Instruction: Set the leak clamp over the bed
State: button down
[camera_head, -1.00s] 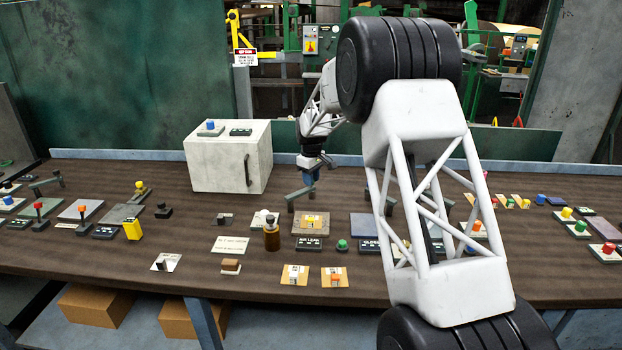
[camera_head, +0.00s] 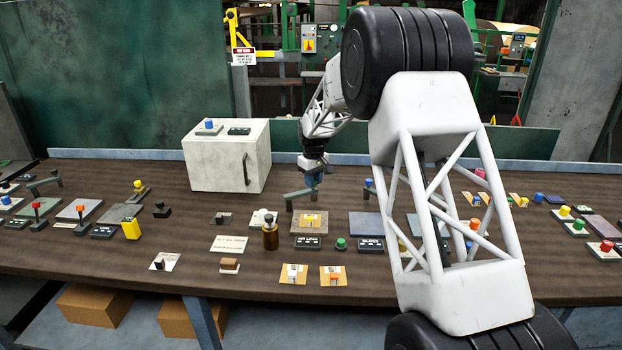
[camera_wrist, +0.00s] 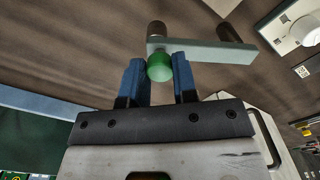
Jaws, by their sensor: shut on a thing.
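My gripper (camera_head: 311,181) is shut on the green knob (camera_wrist: 159,67) of a grey-green bar with dark round legs, which looks like the leak clamp (camera_wrist: 210,52). In the head view the clamp (camera_head: 298,193) is just behind a tan plate, likely the bed (camera_head: 300,228), which carries a yellow-orange block (camera_head: 310,219). A dark "AIR LEAK" label (camera_head: 309,243) lies in front of that plate. The clamp is not over the plate. I cannot tell whether its legs touch the table.
A pale box (camera_head: 215,160) stands left of my gripper. A brown bottle (camera_head: 270,235) stands left of the tan plate, and a green button (camera_head: 341,243) sits to its right front. Another blue-knobbed piece (camera_head: 369,183) is partly hidden behind my arm.

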jog(key=s+m, duration=0.2)
jog(key=m, duration=0.1)
jog(key=s+m, duration=0.6)
jog(key=shift+d+m, duration=0.25)
jog(key=shift+m, duration=0.15)
jog(key=shift+s+a+m, duration=0.35)
jog(key=shift+s+m, duration=0.15)
jog(key=shift+m, duration=0.3)
jog(key=shift+s+a+m, duration=0.3)
jog(key=shift+s+m, duration=0.2)
jog(key=shift+m, duration=0.3)
jog(key=c, duration=0.9)
grip_release()
jog(key=shift+r, duration=0.1)
notch_tip(320, 180, up, 8)
jog(key=shift+s, duration=0.1)
